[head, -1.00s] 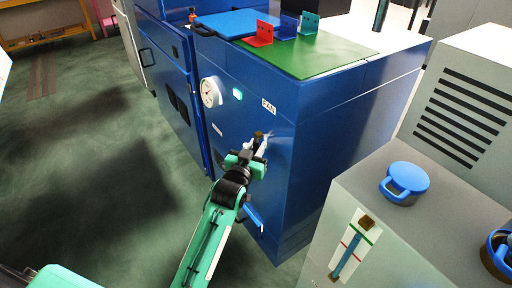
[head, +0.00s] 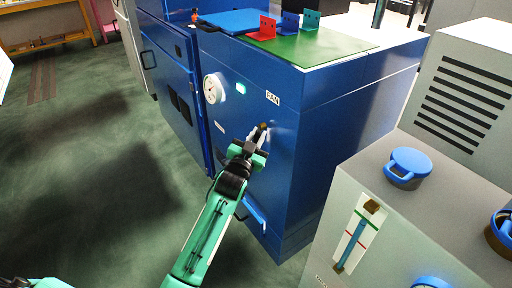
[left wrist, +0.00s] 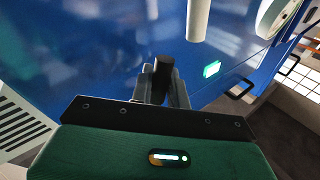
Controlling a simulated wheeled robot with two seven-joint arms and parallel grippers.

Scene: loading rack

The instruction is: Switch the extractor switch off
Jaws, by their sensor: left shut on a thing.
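The blue cabinet (head: 285,170) carries a FAN label (head: 272,98) on its front. Below the label is a small dark switch knob (head: 263,126). My left gripper (head: 258,137) is at this knob, with its fingers around it. In the left wrist view a black knob (left wrist: 163,72) sits between the finger ends of my left gripper (left wrist: 162,82), which is shut on it. The fingers partly hide the switch, so its exact setting is hard to read. A green lamp (head: 241,88) on the cabinet front glows; it also shows in the left wrist view (left wrist: 212,69). My right gripper is not in view.
A round white gauge (head: 214,89) is left of the lamp. A grey machine (head: 450,215) with blue-handled parts stands close on the right. The floor at left is clear.

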